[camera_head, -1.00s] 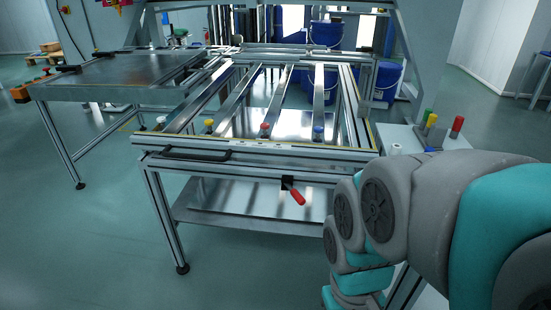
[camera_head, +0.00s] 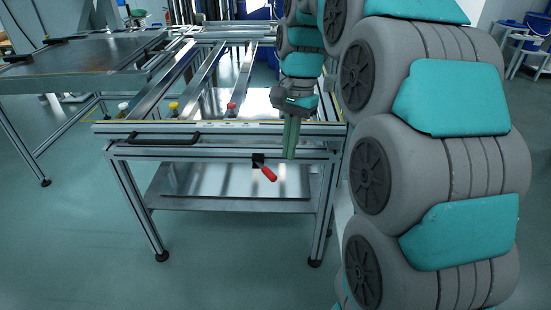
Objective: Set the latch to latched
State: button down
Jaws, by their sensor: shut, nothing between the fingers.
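The latch is a red handle (camera_head: 268,174) on a black mount (camera_head: 258,160), fixed to the front rail of the panel fixture (camera_head: 180,152). The handle slants down to the right from its mount. My gripper (camera_head: 290,154) points straight down with long green fingers, in front of the fixture's front rail. The fingers are shut and empty. Their tips are a little above and to the right of the red handle, apart from it in the picture. How far they are from it in depth I cannot tell.
A black bar handle (camera_head: 163,139) is on the front rail to the left. White, yellow and red knobs (camera_head: 231,109) line the fixture's top edge. A metal shelf (camera_head: 235,205) lies below. My arm fills the right side. The floor at the front left is free.

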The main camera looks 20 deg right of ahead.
jog(key=w+d+r+m, duration=0.2)
jog(key=w+d+m, duration=0.25)
jog(key=w, duration=0.55)
send_near(267, 172)
jog(key=d+f, duration=0.3)
jog(key=f, duration=0.3)
jog(key=shift+s+a+f+y, duration=0.3)
jog(key=shift+a+f, duration=0.25)
jog(key=shift+a, duration=0.1)
